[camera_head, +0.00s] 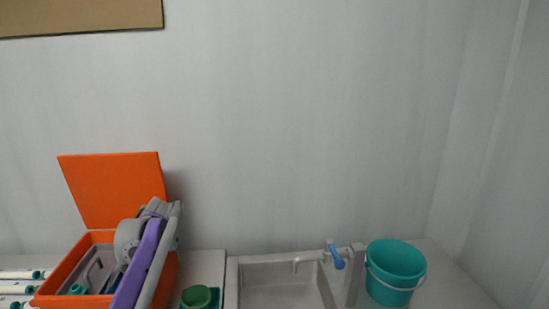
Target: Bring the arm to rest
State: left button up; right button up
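Neither of my grippers shows clearly in the head view; no fingertips can be made out. A long grey and purple part (145,262) rises from the bottom edge at the left, tilted up to the right, and covers part of an orange box (65,272).
A grey sink (280,285) is set in the counter, with a blue-handled tap (335,258) at its right. A teal bucket (396,270) stands at the right. A green cup (196,297) is left of the sink. White tubes (18,288) lie at far left.

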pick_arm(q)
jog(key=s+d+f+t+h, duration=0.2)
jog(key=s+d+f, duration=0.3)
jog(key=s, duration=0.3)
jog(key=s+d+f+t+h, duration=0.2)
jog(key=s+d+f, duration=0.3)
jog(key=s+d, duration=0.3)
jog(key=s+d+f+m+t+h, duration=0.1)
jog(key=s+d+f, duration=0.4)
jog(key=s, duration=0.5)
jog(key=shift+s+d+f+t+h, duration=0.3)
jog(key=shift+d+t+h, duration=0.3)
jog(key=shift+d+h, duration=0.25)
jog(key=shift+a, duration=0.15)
